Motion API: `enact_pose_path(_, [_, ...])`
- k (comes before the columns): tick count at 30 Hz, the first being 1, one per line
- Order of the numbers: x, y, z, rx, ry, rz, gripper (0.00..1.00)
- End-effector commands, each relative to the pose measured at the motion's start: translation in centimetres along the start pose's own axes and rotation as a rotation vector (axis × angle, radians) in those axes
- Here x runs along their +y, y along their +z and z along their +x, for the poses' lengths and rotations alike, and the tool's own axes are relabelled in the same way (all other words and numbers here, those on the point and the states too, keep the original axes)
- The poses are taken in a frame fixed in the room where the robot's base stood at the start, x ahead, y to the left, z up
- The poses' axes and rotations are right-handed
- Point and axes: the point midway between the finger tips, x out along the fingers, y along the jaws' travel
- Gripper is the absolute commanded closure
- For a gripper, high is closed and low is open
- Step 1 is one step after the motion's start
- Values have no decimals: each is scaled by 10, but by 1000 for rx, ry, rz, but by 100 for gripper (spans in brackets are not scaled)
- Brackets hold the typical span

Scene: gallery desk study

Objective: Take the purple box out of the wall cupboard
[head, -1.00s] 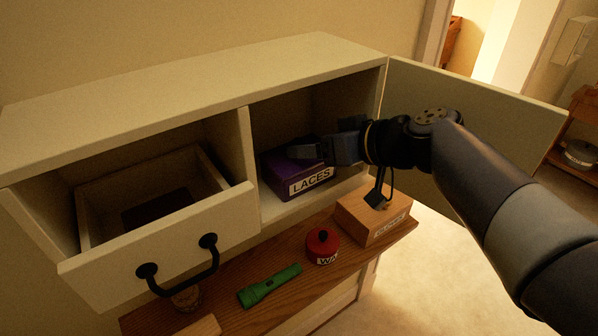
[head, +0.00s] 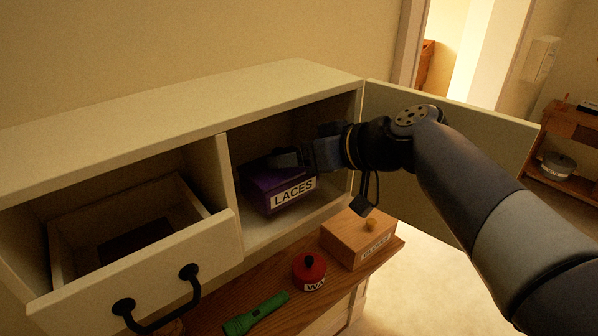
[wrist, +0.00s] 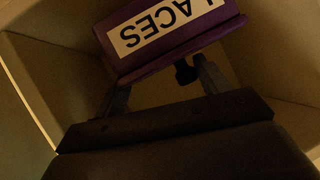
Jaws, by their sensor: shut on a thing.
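The purple box (head: 262,183), with a white label reading LACES, is in the right compartment of the wall cupboard (head: 262,241). It looks slightly tilted. My gripper (head: 285,158) reaches in from the right and is shut on the box's upper part. In the wrist view the box (wrist: 190,42) shows upside down with its label facing me, and the gripper fingers (wrist: 160,85) extend up to it. The exact contact of the fingertips is hidden behind the box. The cupboard door (head: 450,125) stands open at the right.
An open drawer (head: 135,270) with a black handle juts out at the left. On the wooden shelf (head: 262,262) below are a green torch (head: 255,314), a red tin (head: 309,270) and a wooden box (head: 357,240). My arm passes in front of the open door.

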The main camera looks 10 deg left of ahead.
Motion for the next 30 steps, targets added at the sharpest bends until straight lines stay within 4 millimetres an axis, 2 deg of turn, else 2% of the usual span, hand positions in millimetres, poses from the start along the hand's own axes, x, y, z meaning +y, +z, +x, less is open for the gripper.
enact_pose_path(5, [-5, 16, -30, 7, 5, -2, 77])
enact_pose_path(12, [-13, 48, -88, 8, 10, 0, 77])
enact_pose_path(18, [-19, 67, -122, 7, 8, 1, 77])
enact_pose_path(24, [-23, 78, -144, 6, 5, 0, 77])
enact_pose_path(30, [-26, 84, -154, 5, 2, -1, 77])
